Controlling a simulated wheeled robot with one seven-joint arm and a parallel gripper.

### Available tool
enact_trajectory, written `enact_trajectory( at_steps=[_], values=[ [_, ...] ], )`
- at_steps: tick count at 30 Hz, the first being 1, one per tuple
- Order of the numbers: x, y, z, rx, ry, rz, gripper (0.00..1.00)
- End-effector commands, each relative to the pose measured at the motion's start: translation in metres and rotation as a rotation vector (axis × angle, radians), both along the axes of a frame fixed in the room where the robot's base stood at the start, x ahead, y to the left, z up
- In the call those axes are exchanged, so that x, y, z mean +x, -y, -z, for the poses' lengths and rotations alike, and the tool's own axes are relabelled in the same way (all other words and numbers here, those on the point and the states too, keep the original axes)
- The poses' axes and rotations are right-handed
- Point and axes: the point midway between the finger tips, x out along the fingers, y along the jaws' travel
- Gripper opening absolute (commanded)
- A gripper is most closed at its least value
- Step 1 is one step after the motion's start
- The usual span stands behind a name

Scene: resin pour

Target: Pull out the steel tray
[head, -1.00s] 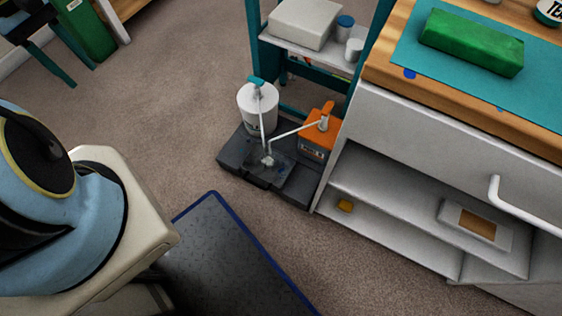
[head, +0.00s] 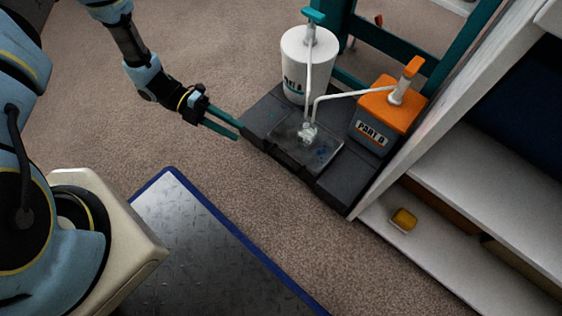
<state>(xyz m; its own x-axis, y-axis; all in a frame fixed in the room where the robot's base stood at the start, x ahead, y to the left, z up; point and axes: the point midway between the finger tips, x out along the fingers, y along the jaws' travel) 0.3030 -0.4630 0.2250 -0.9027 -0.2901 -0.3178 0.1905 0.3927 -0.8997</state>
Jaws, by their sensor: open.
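The steel tray (head: 322,157) appears to be the shiny, flat grey panel set into the dark base (head: 335,190) on the floor, below the two pump nozzles. Clear residue and blue specks lie on it. A dark notched lip runs along its front edge. My gripper (head: 239,130) is open and empty, with its two teal fingers pointing right. Its fingertips are beside the left corner of the dark base, left of the tray; whether they touch the base I cannot tell.
A white pump tub (head: 306,68) and an orange-topped "PART B" jug (head: 378,122) stand on the base, their spouts over the tray. A white shelf unit (head: 470,175) with a yellow item (head: 403,219) is close on the right. A blue-edged metal plate (head: 190,240) lies in front. Carpet is clear between.

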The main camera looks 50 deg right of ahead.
Motion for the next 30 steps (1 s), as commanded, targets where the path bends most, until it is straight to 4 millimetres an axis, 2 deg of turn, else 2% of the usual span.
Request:
enact_trajectory(
  at_steps=[1, 3, 6, 14, 24, 30],
  values=[
    [-0.011, 0.003, 0.034, 0.049, -0.047, -0.022, 0.45],
    [-0.021, 0.007, 0.054, 0.107, -0.102, -0.054, 0.45],
    [-0.030, 0.011, 0.071, 0.161, -0.151, -0.081, 0.45],
    [-0.053, 0.020, 0.081, 0.190, -0.179, -0.095, 0.45],
    [-0.109, 0.039, 0.095, 0.189, -0.174, -0.093, 0.45],
    [-0.129, 0.047, 0.098, 0.188, -0.175, -0.094, 0.45]
  ],
)
